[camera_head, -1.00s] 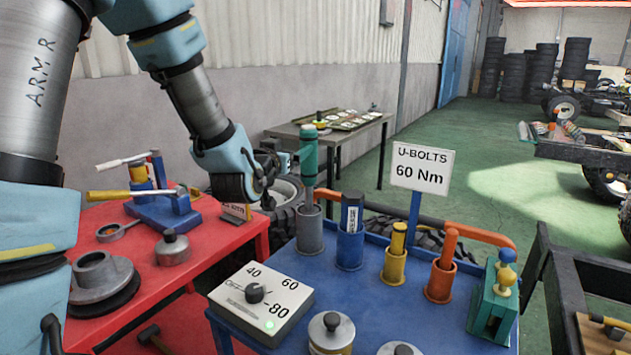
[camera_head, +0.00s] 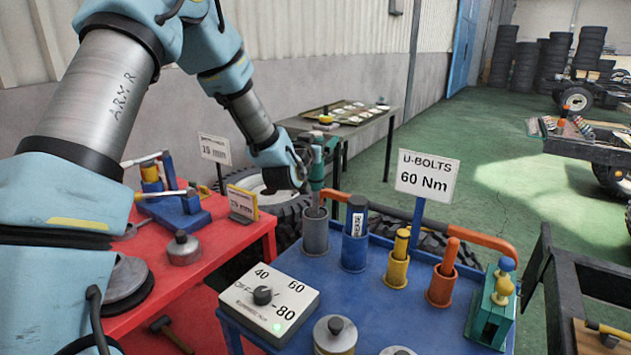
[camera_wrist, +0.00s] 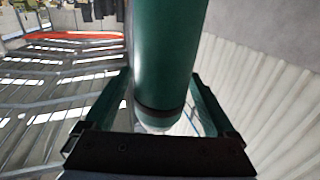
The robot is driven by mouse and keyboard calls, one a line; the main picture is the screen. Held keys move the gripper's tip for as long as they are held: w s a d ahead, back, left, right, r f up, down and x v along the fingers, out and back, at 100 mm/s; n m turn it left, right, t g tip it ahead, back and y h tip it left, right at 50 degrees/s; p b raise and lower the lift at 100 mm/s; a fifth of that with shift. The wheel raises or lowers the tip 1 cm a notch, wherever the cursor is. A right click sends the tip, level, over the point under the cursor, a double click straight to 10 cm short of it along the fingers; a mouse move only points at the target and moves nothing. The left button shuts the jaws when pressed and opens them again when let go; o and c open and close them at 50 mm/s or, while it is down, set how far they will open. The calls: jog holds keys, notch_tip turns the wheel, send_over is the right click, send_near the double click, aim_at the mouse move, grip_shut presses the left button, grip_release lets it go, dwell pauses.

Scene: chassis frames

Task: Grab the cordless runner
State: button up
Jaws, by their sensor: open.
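The cordless runner, a green upright tool (camera_head: 316,178), stands in a grey cup (camera_head: 315,234) on the blue table. Its green body (camera_wrist: 164,50) fills the middle of the wrist view. My gripper (camera_head: 318,156) is at the upper part of the runner. In the wrist view my gripper (camera_wrist: 158,92) is open, with one finger on each side of the green body. I cannot tell whether either finger touches it. The runner's lower end is hidden in the cup.
A torque dial box (camera_head: 268,302) is in front. A red table (camera_head: 140,300) stands left.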

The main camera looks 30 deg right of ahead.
jog(key=shift+w+d, duration=0.15)
jog(key=shift+d, duration=0.05)
grip_shut()
dwell(0.6)
jog(key=shift+r, duration=0.1)
dwell(0.4)
